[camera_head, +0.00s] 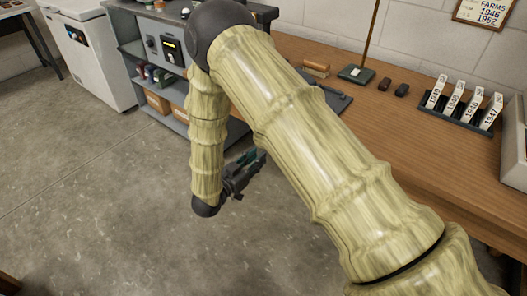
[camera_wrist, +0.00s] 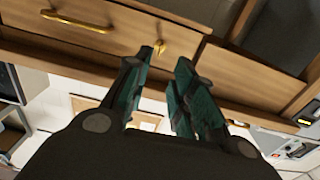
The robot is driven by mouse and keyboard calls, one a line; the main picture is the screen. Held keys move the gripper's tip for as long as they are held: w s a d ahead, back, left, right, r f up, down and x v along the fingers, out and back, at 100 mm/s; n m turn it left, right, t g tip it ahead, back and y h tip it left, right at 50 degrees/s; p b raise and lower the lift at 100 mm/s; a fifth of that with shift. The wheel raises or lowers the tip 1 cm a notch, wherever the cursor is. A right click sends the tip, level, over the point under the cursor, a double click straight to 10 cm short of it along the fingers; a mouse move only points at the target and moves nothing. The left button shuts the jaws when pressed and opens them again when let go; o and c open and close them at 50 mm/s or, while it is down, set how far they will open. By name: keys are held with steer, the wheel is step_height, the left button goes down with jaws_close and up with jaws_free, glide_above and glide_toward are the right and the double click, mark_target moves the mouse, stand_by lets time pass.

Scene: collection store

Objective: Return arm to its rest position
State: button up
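My arm spans the head view in pale, ribbed, bamboo-like links with dark joints. It reaches up from the lower right, bends at the top and hangs down in front of the workbench. My gripper (camera_head: 262,158) is at its low end, above the concrete floor, and points towards the bench. In the wrist view my gripper (camera_wrist: 165,58) shows two green-padded fingers standing apart with nothing between them. A wooden drawer (camera_wrist: 115,28) with a brass handle (camera_wrist: 78,21) lies beyond the fingertips. The gap between the fingertips and the drawer is hard to judge.
The wooden workbench (camera_head: 420,150) runs along the right, bearing a rack of numbered tags (camera_head: 464,106), a wooden-backed brush (camera_head: 316,69) and a green-based stand (camera_head: 356,73). A grey shelf unit (camera_head: 128,28) and a white chest (camera_head: 92,62) stand at the back left. The left floor is clear.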

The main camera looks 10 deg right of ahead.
steer(key=shift+v, duration=0.8)
steer(key=shift+d, duration=0.1)
steer(key=s+d+f+n+y, duration=0.25)
steer(key=d+f+y, duration=0.25)
steer(key=f, duration=0.4)
steer(key=s+d+f+n+g+y, duration=0.2)
steer(key=s+f+n+g+y, duration=0.15)
steer(key=s+f, duration=0.55)
steer(key=s+d+f+n+g+y, duration=0.2)
steer(key=s+f+g+y, duration=0.3)
steer(key=s, duration=0.7)
steer(key=s+f+n+g, duration=0.1)
steer(key=s+n+g, duration=0.1)
steer(key=s, duration=1.4)
step_height(320, 180, up, 16)
steer(key=p, duration=1.6)
steer(key=shift+s+d+y, duration=0.25)
steer(key=shift+d+y, duration=0.1)
steer(key=shift+d, duration=0.05)
steer(key=shift+g, duration=0.25)
